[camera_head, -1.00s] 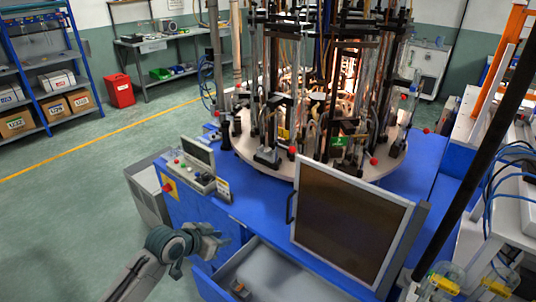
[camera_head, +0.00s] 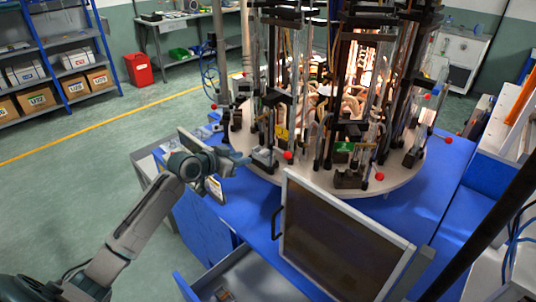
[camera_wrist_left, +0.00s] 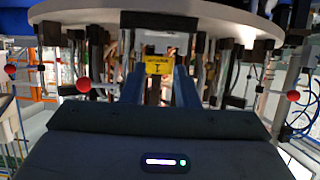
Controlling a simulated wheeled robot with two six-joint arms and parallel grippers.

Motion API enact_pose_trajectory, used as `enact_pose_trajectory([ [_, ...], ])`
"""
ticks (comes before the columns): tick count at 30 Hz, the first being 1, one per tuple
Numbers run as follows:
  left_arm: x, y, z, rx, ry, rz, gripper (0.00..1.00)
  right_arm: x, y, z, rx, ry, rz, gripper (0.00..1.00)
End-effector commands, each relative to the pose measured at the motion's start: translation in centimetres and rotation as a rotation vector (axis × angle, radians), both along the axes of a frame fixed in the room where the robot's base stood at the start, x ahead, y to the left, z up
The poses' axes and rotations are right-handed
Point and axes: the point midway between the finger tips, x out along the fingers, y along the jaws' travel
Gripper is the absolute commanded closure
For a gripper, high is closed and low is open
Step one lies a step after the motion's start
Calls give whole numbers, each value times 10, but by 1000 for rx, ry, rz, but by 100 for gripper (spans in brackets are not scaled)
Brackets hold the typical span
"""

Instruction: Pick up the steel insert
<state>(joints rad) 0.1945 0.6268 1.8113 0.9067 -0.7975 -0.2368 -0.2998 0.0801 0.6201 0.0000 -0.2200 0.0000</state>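No piece that I can identify for sure as the steel insert shows. A small dark item (camera_head: 225,295) lies in the open drawer at the bottom, too small to name. My left gripper (camera_head: 242,160) is at the near left edge of the round turntable (camera_head: 396,178), close to the fixtures there. In the left wrist view its two blue-grey fingers (camera_wrist_left: 158,88) stand apart, with a gap between them. A yellow label (camera_wrist_left: 158,65) shows beyond that gap. I see nothing held. My right gripper is in neither view.
The turntable carries several upright rods, clamps and red-knobbed fixtures, with glowing light behind. A framed dark panel (camera_head: 335,250) stands up from the blue bench (camera_head: 255,212) at its front. The grey drawer (camera_head: 265,275) is open below. The control box is partly hidden behind my left arm.

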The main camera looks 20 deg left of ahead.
Motion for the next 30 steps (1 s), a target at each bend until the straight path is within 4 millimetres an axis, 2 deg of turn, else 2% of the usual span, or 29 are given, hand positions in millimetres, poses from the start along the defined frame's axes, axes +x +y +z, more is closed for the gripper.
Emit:
enact_pose_trajectory([
  [6,26,-10,-9,-4,1,1,72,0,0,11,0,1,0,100],
  [12,35,-13,-13,0,1,-1,72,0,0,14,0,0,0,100],
  [17,53,-18,-12,-4,2,0,72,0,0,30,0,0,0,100],
  [21,71,-23,-20,-4,2,0,72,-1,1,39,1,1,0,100],
  [25,80,-26,-25,-2,2,-1,72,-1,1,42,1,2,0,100],
  [30,82,-26,-28,1,2,-2,72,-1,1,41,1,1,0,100],
])
